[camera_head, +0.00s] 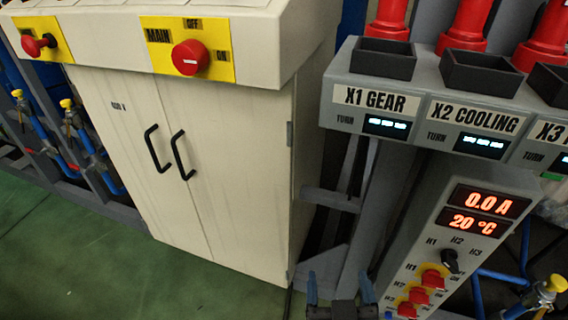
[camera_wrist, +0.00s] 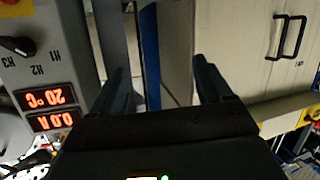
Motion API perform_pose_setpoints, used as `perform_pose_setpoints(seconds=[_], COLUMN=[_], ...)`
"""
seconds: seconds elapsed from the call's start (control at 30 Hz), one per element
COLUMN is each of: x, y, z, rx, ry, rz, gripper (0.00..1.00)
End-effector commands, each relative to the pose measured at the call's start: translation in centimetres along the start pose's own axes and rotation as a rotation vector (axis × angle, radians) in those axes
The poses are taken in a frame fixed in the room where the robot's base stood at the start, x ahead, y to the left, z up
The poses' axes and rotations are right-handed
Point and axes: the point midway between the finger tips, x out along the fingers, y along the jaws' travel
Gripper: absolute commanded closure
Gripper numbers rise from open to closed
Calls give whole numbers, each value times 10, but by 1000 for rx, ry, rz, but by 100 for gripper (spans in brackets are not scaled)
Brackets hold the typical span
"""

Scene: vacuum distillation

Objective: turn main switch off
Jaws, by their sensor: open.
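The main switch (camera_head: 190,57) is a round red knob on a yellow plate (camera_head: 220,50) marked MAIN, OFF and ON. It sits on the sloped top panel of a cream cabinet (camera_head: 235,170), at the upper left of the head view. A small pale mark shows on the knob; I cannot tell surely which setting it points to. My gripper (camera_head: 340,290) is at the bottom of the head view, low and to the right of the switch, well apart from it. In the wrist view my gripper (camera_wrist: 161,75) has its fingers wide apart with nothing between them.
A second red switch (camera_head: 38,45) on yellow stands further left. To the right is a grey console (camera_head: 425,95) with X1 GEAR and X2 COOLING labels. Below it, a heater panel (camera_head: 460,240) reads 0.0 A and 20 °C. Green floor (camera_head: 90,250) lies open at the left.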

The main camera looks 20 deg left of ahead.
Motion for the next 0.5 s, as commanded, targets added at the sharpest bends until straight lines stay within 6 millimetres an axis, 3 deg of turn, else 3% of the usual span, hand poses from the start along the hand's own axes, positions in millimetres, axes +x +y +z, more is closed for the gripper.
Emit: perform_pose_setpoints(seconds=[0.1,0.23,0.37,0.5], x=[31,52,62,59], y=[-37,-75,-115,-158], z=[-40,-87,-140,-202], rx=[5,27,67,131], ry=[39,79,126,181], rz=[12,40,73,112], gripper=[22,22,22,22])
